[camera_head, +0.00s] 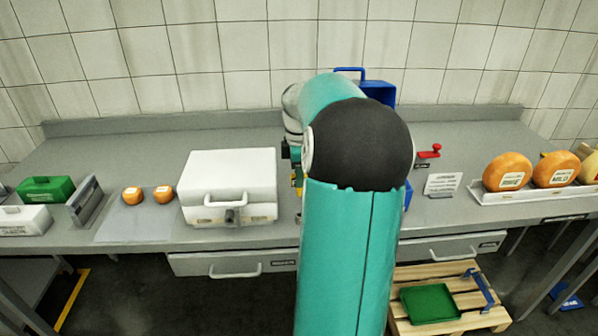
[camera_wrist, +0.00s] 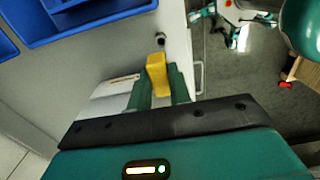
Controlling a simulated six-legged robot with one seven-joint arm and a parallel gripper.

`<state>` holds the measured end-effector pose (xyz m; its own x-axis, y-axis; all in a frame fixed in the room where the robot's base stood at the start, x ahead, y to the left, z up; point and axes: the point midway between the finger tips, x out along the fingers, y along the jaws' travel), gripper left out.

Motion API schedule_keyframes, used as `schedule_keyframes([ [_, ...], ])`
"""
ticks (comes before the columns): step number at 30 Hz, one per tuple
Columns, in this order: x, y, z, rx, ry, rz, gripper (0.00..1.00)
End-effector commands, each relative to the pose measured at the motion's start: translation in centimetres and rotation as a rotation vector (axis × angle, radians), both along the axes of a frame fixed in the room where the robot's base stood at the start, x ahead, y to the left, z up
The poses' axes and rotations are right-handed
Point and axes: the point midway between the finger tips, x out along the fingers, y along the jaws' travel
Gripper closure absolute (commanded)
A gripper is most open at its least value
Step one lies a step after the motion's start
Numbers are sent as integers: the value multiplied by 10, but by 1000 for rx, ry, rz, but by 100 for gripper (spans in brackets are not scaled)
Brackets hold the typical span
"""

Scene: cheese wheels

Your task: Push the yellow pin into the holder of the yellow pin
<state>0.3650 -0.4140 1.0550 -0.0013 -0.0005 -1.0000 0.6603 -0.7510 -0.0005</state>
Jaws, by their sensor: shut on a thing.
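The yellow pin (camera_wrist: 157,75) is between the two green fingers of my gripper (camera_wrist: 160,88) in the wrist view. My gripper is shut on it, and its yellow end shows beyond the fingertips. Past the pin, a small dark round spot (camera_wrist: 161,41) shows on the grey surface; I cannot tell whether it belongs to the holder. I cannot make out the holder of the yellow pin for sure. In the head view my teal arm hides most of the gripper and the work spot; a little yellow (camera_head: 298,181) shows at the arm's left edge.
A white lidded box (camera_head: 229,180) stands left of my arm. A blue container (camera_head: 380,92) is partly hidden behind it, and blue trays (camera_wrist: 85,20) show in the wrist view. A red handle (camera_head: 429,152) and cheese wheels (camera_head: 507,172) are to the right. Drawers (camera_head: 235,263) run below the counter.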

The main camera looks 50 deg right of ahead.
Motion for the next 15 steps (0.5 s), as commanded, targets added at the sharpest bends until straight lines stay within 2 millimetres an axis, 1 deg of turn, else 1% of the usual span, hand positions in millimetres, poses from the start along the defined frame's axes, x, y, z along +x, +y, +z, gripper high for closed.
schedule_keyframes([
  [11, -3, 4, 3, -2, 1, 1, 100],
  [15, -4, 4, -7, -1, 1, 0, 100],
])
